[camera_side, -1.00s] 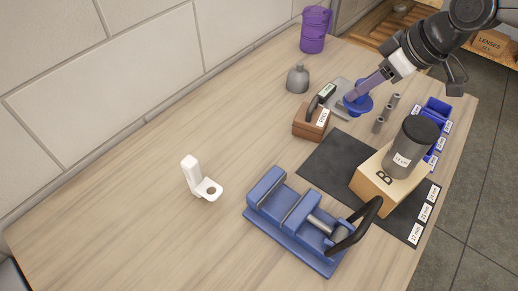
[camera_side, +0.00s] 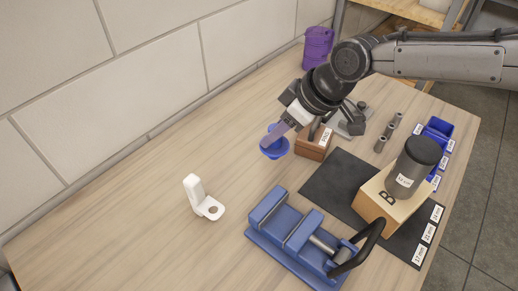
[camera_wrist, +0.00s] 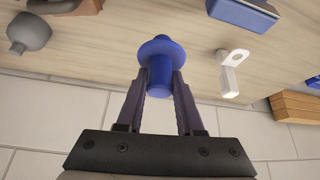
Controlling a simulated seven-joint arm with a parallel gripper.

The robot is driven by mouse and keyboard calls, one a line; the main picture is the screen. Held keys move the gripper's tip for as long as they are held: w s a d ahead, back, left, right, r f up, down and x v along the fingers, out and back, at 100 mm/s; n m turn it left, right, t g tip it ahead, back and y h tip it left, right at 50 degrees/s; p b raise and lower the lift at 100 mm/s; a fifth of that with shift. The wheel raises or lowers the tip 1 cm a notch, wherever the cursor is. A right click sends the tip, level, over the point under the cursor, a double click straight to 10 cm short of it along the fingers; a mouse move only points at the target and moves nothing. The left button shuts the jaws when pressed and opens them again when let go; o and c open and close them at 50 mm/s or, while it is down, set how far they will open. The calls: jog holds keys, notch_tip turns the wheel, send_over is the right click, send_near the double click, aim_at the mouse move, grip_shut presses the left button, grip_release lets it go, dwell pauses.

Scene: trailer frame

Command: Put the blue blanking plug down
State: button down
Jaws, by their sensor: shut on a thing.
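My gripper (camera_wrist: 160,85) is shut on the blue blanking plug (camera_wrist: 162,50), a flanged blue piece held between the two fingertips. In the side view the plug (camera_side: 274,146) hangs at the end of the fingers, left of the brown box. It appears to be above the wooden table (camera_side: 130,220), though the exact height is hard to tell. The flange faces away from my gripper. Part of the plug's body is hidden by the fingers.
A white bracket with a hole (camera_side: 205,200) stands on the table at left. A blue vise (camera_side: 305,240) is in front. A brown box (camera_side: 313,146), a wooden block (camera_side: 382,200) on a black mat (camera_side: 330,185) and blue bins (camera_side: 437,135) lie to the right. The left table is clear.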

jog(key=shift+w+d+x, duration=0.1)
jog(key=shift+d+x, duration=0.05)
jog(key=shift+x, duration=1.4)
jog(key=shift+w+d+x, duration=0.1)
jog(key=shift+d+x, duration=0.05)
jog(key=shift+x, duration=1.4)
jog(key=shift+w+d+x, duration=0.1)
jog(key=shift+d+x, duration=0.05)
jog(key=shift+x, duration=1.4)
jog(key=shift+f, duration=0.3)
jog(key=c, duration=0.5)
grip_release()
jog(key=shift+s, duration=0.1)
jog(key=shift+c, duration=0.2)
